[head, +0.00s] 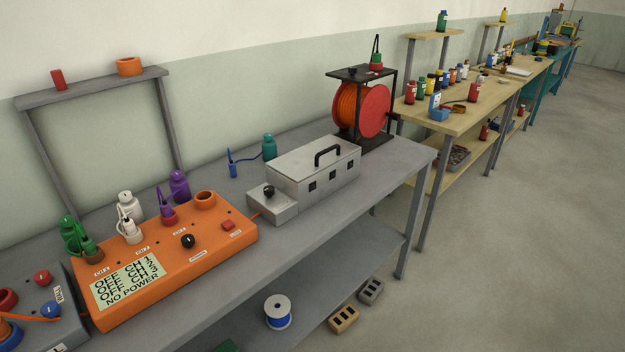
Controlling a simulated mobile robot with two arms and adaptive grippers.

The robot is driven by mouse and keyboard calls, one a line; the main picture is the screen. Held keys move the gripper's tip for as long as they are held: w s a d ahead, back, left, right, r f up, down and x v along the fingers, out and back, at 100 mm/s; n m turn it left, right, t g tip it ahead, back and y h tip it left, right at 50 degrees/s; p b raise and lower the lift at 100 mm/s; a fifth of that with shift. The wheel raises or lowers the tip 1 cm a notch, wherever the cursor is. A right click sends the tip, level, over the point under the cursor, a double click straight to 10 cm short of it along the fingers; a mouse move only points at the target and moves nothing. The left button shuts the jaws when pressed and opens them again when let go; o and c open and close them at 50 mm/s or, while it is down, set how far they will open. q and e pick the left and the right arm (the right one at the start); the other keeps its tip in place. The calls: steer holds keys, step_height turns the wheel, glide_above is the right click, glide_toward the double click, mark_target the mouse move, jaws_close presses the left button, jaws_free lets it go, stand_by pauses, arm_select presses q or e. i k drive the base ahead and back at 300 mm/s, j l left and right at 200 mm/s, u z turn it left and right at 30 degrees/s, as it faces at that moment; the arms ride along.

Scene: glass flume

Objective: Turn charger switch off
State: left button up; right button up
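An orange unit (235,247), which looks like the charger, lies on the grey bench at the lower left. Its pale display (131,280) shows several lines, the last reading "NO POWER". Neither gripper is in view.
Green, white and purple bottles (179,186) stand behind the orange unit. A grey unit (62,325) with red and blue buttons is at the lower left edge. A red-orange reel (374,110) stands at the bench's far end. The floor (480,270) at right is clear.

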mark_target(268, 190)
steer(key=i+l+u, duration=0.1)
steer(key=u, duration=0.35)
steer(key=i+l+u, duration=0.2)
steer(key=u, duration=0.25)
steer(key=i+l+u, duration=0.1)
steer(key=l+u, duration=0.15)
steer(key=u, duration=0.2)
